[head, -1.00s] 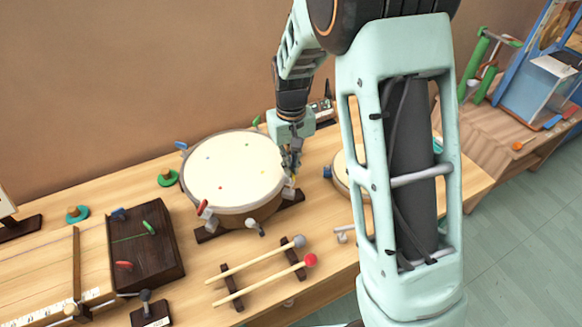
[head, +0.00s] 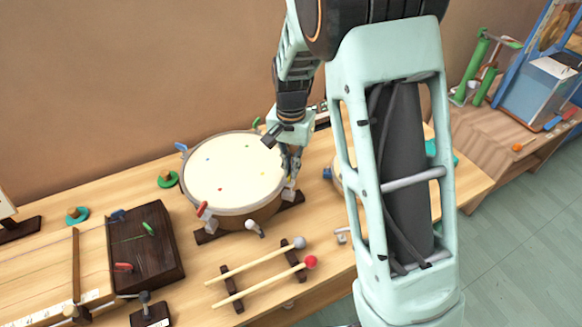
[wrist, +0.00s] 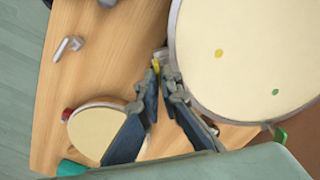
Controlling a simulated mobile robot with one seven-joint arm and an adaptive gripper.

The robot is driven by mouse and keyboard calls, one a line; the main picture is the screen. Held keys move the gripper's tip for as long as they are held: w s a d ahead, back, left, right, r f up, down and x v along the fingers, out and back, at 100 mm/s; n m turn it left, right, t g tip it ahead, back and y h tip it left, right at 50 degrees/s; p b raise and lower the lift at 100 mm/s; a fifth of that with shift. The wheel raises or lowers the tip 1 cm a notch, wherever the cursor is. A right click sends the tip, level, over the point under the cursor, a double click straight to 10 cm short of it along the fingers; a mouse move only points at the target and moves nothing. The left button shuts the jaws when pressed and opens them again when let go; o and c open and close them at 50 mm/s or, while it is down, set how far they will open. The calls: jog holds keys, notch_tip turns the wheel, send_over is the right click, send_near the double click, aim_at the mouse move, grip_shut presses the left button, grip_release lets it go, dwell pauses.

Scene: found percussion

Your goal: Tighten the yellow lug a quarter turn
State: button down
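The large drum (head: 225,175) has a cream head with small coloured dots and coloured lugs around its rim. The yellow lug (wrist: 156,66) shows as a small piece between my fingertips at the drum's edge in the wrist view. My gripper (wrist: 159,74) points down at the drum's right side, and its fingers look closed on the lug. In the head view my gripper (head: 291,178) hides most of the lug. A red lug (head: 202,209), a blue lug (head: 182,147) and a pale lug (head: 254,228) stand elsewhere on the rim.
Two mallets (head: 262,267) lie on dark rests in front of the drum. A smaller drum (wrist: 103,131) stands close by on the right. A dark box (head: 147,250) with coloured pegs is at left. Bare wooden table (head: 325,215) lies between the drum and my arm.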

dwell(0.3)
jog(key=c, duration=2.2)
grip_release()
jog(key=shift+o, duration=0.2)
notch_tip(320, 180, up, 12)
jog(key=shift+d+r, duration=0.1)
